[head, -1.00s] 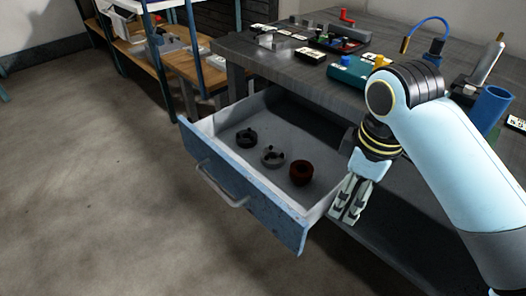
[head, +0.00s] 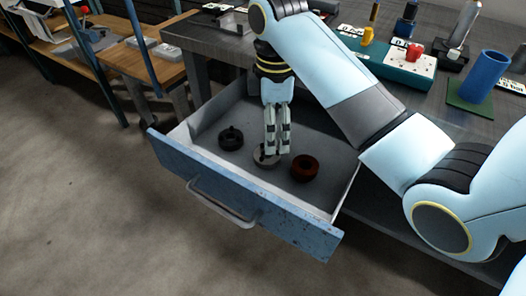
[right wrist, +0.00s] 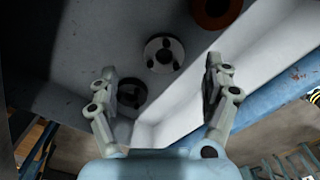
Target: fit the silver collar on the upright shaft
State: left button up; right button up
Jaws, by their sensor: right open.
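The silver collar (head: 262,162) lies flat on the floor of the open drawer, between a black collar (head: 230,138) and a red-brown collar (head: 305,168). My right gripper (head: 277,152) points down over the drawer and partly hides the silver collar. In the right wrist view the right gripper (right wrist: 163,88) is open and empty. The silver collar (right wrist: 151,49) shows there beyond the fingertips, apart from them. A light grey upright shaft (head: 464,22) stands on a dark base at the back right of the bench. My left gripper is not in view.
The blue-fronted drawer (head: 240,205) has raised walls around the collars. On the bench (head: 225,42) stand a teal box (head: 385,62) with a white top and a blue tube (head: 484,75) on a green plate. A wooden shelf unit (head: 140,55) is at the left.

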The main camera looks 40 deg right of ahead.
jog(key=shift+f, duration=0.9)
jog(key=f+b, duration=0.1)
jog(key=f, duration=0.1)
jog(key=a+f+b, duration=0.1)
jog(key=f, duration=0.1)
jog(key=shift+s+f, duration=0.1)
jog(key=shift+f, duration=0.5)
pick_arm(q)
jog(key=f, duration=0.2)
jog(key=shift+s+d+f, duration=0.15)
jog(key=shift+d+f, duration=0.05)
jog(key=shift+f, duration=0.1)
pick_arm(e)
jog(key=shift+r, duration=0.1)
jog(key=shift+c, duration=0.4)
jog(key=c, duration=1.3)
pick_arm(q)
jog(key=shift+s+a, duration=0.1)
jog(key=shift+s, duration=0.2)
pick_arm(e)
jog(key=shift+c, duration=0.9)
jog(key=shift+r, duration=0.15)
